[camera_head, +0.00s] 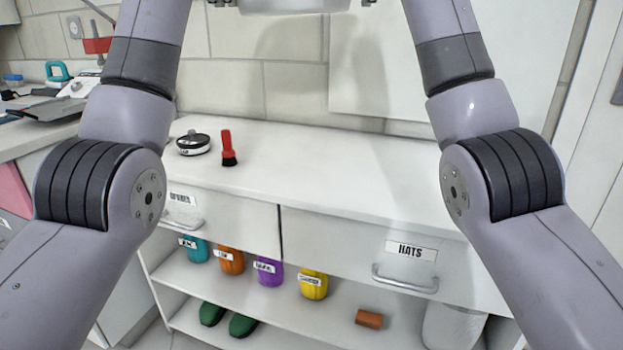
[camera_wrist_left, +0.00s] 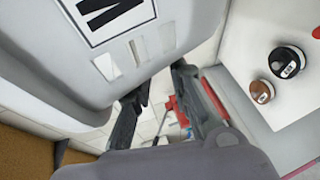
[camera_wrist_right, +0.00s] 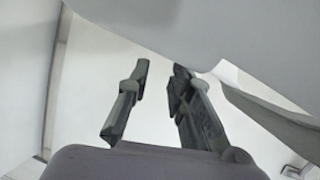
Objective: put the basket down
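A pale grey basket (camera_head: 292,6) shows only as a strip at the top edge of the head view, between my forearms. In the left wrist view the basket (camera_wrist_left: 60,65) fills the upper left, with a large black-and-white label. In the right wrist view a smooth pale surface (camera_wrist_right: 185,28), likely the basket, crosses the top. My left gripper (camera_wrist_left: 155,95) is beside the basket wall, its dark fingers apart with nothing seen between them. My right gripper (camera_wrist_right: 155,85) also has its fingers apart and looks empty. Both grippers are out of the head view. What supports the basket is hidden.
A white counter (camera_head: 310,160) is mostly clear, with a round black-and-white tin (camera_head: 193,144) and a red brush (camera_head: 228,148) at its left. Below are a HATS drawer (camera_head: 335,250) and shelves with coloured jars (camera_head: 270,271). A tiled wall (camera_head: 235,85) stands behind.

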